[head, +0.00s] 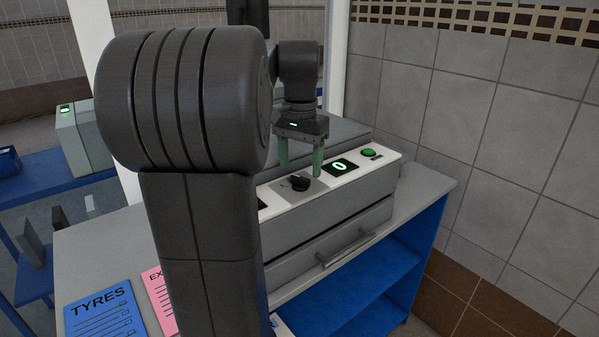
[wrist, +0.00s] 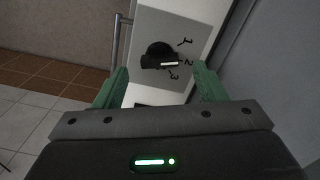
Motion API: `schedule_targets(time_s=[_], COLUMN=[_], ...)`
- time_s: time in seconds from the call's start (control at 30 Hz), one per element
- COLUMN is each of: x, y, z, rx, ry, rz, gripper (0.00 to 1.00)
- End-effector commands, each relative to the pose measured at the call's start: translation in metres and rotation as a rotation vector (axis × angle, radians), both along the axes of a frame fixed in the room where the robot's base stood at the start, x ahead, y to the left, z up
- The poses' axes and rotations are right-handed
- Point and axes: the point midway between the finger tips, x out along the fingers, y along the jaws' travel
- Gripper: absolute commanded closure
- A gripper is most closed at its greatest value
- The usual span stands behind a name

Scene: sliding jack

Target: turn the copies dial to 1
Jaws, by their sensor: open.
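The copies dial (head: 300,183) is a black knob on the light panel of a grey machine. In the wrist view the dial (wrist: 158,52) has a white pointer mark aimed at the printed 2, with 1 and 3 to either side of the 2. My gripper (head: 301,167) points down over the panel with its green fingers spread. In the wrist view the gripper (wrist: 161,72) is open and empty, with the dial showing between and beyond the fingertips. No contact shows; the exact height above the dial is hard to tell.
A lit display (head: 340,166) showing 0 and a green button (head: 369,153) sit right of the dial. The machine (head: 335,222) stands on a grey-topped blue bench (head: 425,188). A blue TYRES sheet (head: 105,312) and a pink sheet (head: 157,297) lie at the left. A tiled wall is at the right.

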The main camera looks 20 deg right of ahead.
Motion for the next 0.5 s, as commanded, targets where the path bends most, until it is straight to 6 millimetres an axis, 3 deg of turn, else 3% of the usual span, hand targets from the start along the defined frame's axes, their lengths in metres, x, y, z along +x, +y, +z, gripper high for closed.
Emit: schedule_targets(time_s=[0.2, 0.5], x=[0.0, 0.0], y=[0.0, 0.0], z=[-0.024, -0.029], rx=[0.0, 0.0], ry=[0.0, 0.0], rz=[0.0, 0.0], gripper=[0.35, 0.35])
